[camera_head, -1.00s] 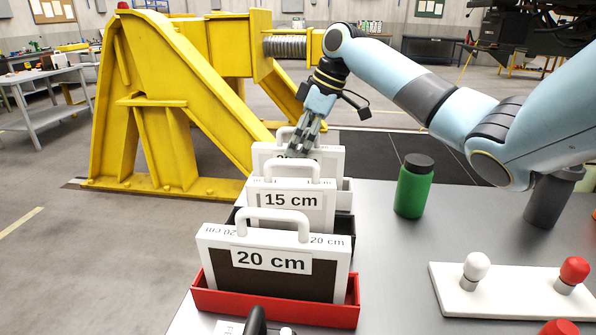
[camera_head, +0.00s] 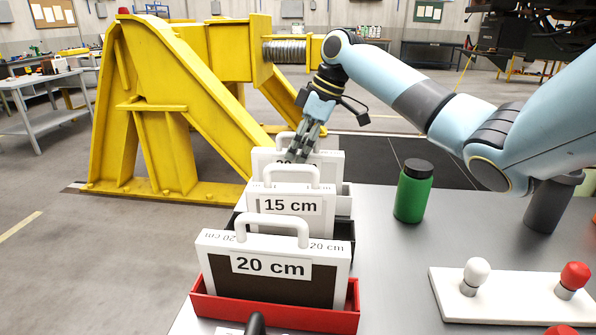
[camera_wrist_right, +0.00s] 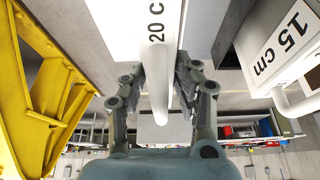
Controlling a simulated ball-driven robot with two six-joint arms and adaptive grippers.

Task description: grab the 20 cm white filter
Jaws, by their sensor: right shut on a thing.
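The far white filter (camera_head: 327,163), with a partly hidden 20 cm label, stands upright at the back of the row, in a pale tray (camera_head: 346,187). My right gripper (camera_head: 298,153) reaches down onto its top handle and is shut on it. In the right wrist view, my right gripper (camera_wrist_right: 160,85) has its fingers on both sides of the white handle, with the filter's label (camera_wrist_right: 156,25) beyond. Another white filter (camera_head: 222,242) labelled 20 cm, with a dark front, stands nearest in a red tray (camera_head: 275,315). My left gripper is not in view.
A white 15 cm filter (camera_head: 293,190) stands in a black tray (camera_head: 345,230) between the two 20 cm ones. A green bottle (camera_head: 411,195) and a white board (camera_head: 520,300) with knobs are on the grey table (camera_head: 385,260). A yellow frame (camera_head: 150,100) rises behind.

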